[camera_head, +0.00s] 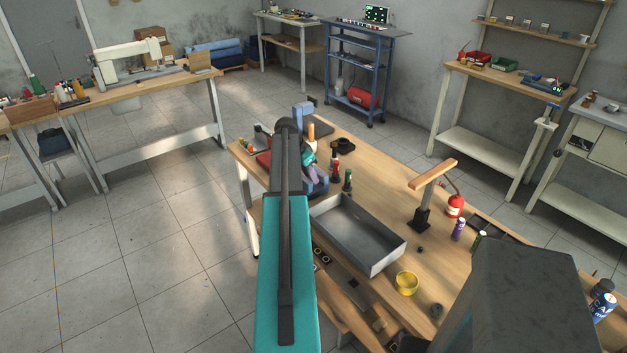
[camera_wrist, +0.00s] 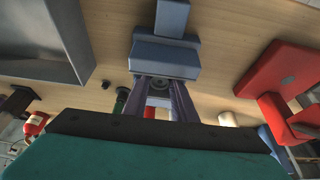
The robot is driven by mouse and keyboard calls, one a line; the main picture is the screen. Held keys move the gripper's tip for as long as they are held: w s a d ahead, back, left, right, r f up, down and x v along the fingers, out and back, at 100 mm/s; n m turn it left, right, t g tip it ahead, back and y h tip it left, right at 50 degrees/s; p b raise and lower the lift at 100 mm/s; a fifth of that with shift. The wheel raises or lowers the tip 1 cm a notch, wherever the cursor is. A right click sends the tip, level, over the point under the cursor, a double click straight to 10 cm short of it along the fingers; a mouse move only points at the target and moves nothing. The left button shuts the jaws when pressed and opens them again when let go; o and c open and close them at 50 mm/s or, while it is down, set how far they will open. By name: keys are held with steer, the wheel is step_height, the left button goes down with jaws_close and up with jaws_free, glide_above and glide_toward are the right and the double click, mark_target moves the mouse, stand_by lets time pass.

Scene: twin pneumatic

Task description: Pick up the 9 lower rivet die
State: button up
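My gripper (camera_wrist: 160,86) shows in the wrist view with its two purple fingers spread apart and a gap between them. A small grey round part (camera_wrist: 158,84), which may be the lower rivet die, shows between the fingertips, against a blue machine (camera_wrist: 165,55). I cannot tell whether the fingers touch it, and no number is readable. In the head view my arm covers much of this area; my gripper (camera_head: 312,171) is low beside blue machine parts (camera_head: 318,187) at the bench's left end. The die cannot be made out there.
A grey open tray (camera_head: 358,235) lies right of my arm on the wooden bench. Dark bottles (camera_head: 347,180) stand close to my gripper. A yellow bowl (camera_head: 407,283) and a wooden-topped stand (camera_head: 433,180) are farther right. A red machine (camera_wrist: 285,75) is right in the wrist view.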

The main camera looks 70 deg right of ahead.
jaws_close()
steer(key=shift+r, duration=0.1)
step_height(320, 180, up, 10)
steer(key=p, duration=0.3)
steer(key=shift+p, duration=0.3)
stand_by(0.4)
